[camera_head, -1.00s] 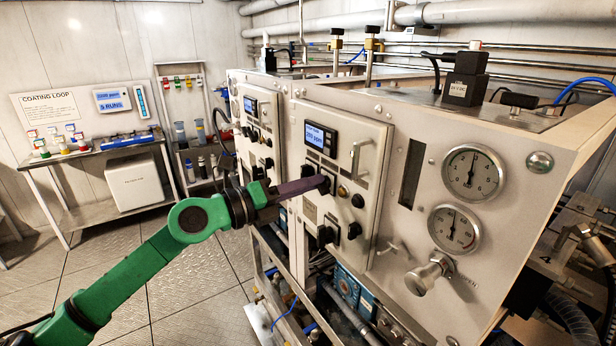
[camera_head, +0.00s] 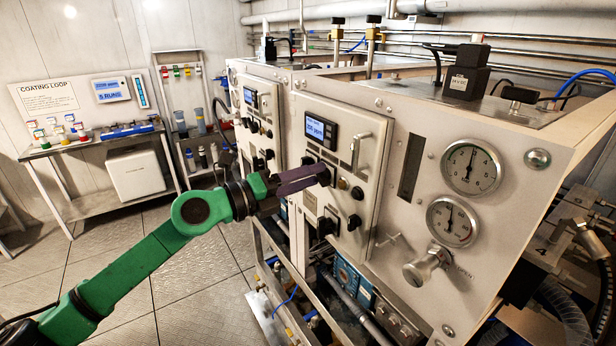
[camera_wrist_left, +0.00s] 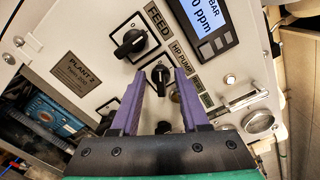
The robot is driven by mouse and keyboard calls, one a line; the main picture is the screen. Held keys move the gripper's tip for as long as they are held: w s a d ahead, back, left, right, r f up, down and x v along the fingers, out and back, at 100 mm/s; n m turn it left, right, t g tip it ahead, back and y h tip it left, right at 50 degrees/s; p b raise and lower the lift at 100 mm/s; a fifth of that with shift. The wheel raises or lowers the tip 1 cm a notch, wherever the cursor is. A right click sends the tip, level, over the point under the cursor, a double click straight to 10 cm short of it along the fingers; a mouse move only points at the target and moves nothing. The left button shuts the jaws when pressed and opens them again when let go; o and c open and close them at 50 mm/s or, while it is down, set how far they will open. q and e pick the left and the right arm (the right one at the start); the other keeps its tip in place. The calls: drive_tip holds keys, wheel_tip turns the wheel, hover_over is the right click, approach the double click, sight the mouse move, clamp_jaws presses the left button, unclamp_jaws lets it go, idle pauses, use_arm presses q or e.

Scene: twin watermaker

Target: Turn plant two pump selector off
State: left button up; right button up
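The plant two panel (camera_head: 345,165) is the nearer cream door, and its PLANT 2 plate (camera_wrist_left: 76,68) shows in the left wrist view. The black selector knob (camera_wrist_left: 159,76) beside the HP PUMP label sits between my purple fingertips, its bar roughly upright in that view. I cannot tell whether the fingers touch it. A second black knob (camera_wrist_left: 130,43) by the FEED label is just left of the fingers. My left gripper (camera_head: 325,175) is open at the panel, and it also shows in the left wrist view (camera_wrist_left: 166,78). It hides part of the panel in the head view. My right gripper is out of view.
A lit display (camera_head: 316,127) and a door handle (camera_head: 359,150) are near the gripper. More black knobs (camera_head: 327,226) sit lower. Two gauges (camera_head: 471,168) and a valve handle (camera_head: 422,269) are to the right. The floor (camera_head: 185,275) at left is clear.

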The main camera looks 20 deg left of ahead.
use_arm(q)
drive_tip(key=b+v, duration=1)
drive_tip(key=v, duration=0.4)
drive_tip(key=shift+s, duration=0.25)
drive_tip(key=shift+a, duration=0.15)
drive_tip(key=shift+a, duration=0.1)
